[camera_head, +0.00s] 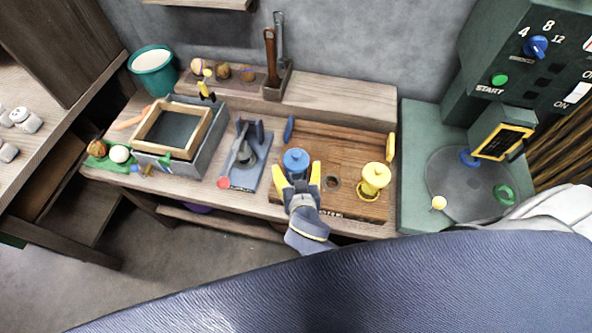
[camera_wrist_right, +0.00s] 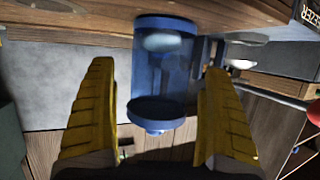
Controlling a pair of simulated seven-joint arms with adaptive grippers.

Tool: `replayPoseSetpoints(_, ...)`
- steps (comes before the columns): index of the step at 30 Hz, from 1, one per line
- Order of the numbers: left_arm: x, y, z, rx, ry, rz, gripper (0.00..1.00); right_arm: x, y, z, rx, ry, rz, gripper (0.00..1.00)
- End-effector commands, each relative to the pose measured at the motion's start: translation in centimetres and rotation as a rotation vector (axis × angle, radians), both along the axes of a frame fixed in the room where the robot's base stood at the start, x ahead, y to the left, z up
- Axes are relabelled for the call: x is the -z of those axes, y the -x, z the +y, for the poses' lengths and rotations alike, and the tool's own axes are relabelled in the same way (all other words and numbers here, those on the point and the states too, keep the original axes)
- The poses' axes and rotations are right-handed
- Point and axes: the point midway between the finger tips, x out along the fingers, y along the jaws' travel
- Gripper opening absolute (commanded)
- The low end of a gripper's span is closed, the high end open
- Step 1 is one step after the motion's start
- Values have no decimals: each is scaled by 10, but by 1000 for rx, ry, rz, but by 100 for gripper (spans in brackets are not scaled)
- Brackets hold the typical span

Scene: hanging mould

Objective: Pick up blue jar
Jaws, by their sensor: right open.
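The blue jar (camera_head: 296,161) stands on the left part of a wooden tray (camera_head: 345,150) on the workbench. My right gripper (camera_head: 298,180) is open, with yellow fingers pointing at the jar from the front. In the right wrist view the jar (camera_wrist_right: 163,70) shows upside down between the two open fingers (camera_wrist_right: 160,120). It is see-through blue, with a pale lump inside and a knobbed lid. A gap shows on each side, so the fingers appear not to touch it. My left gripper is not in view.
A yellow jar (camera_head: 374,180) stands to the right on the tray, past a round hole (camera_head: 333,183). A blue clamp-like tool (camera_head: 245,150) lies to the left. A green machine (camera_head: 480,170) stands at the right. A wooden-framed box (camera_head: 180,132) is farther left.

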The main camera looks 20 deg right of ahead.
Motion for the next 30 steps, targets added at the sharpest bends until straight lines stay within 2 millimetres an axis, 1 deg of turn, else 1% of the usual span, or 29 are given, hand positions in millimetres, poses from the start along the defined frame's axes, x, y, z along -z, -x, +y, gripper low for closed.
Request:
replayPoseSetpoints(1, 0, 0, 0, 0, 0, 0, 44, 1, -5, -1, -1, 2, -2, 84)
replayPoseSetpoints(6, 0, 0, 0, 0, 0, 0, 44, 5, -13, -2, 0, 0, -1, 84)
replayPoseSetpoints(14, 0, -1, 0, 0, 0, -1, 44, 5, -13, -2, 0, -1, -1, 84)
replayPoseSetpoints(15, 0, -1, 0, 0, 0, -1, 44, 5, -13, -2, 0, -1, -1, 82)
replayPoseSetpoints(30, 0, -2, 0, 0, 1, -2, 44, 5, -13, -2, 0, -1, 0, 24)
